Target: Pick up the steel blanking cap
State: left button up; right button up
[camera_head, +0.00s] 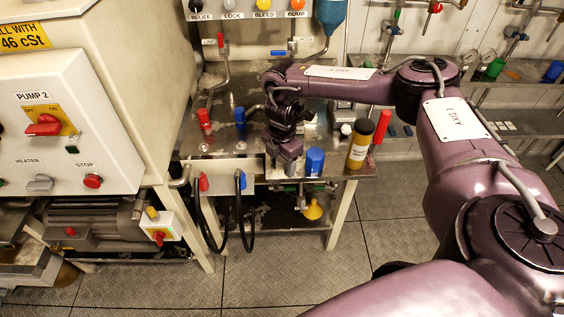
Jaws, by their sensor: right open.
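My right arm reaches in from the right across the steel bench (245,165). My right gripper (284,163) points down over the bench's front part, left of a blue capped cylinder (315,161). Its jaws are open, and I see nothing held between them. I cannot make out the steel blanking cap for certain. It may be hidden by the gripper or too small to tell from the other metal parts on the bench. My left gripper is not in view.
A yellow container with a black lid (360,145) and a red cylinder (382,127) stand right of the gripper. Red (204,121) and blue (240,118) fittings stand to the left. The white pump panel (62,125) fills the left.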

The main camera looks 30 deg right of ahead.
jog(key=shift+f, duration=0.1)
jog(key=shift+c, duration=0.5)
jog(key=c, duration=0.9)
jog(key=shift+c, duration=0.4)
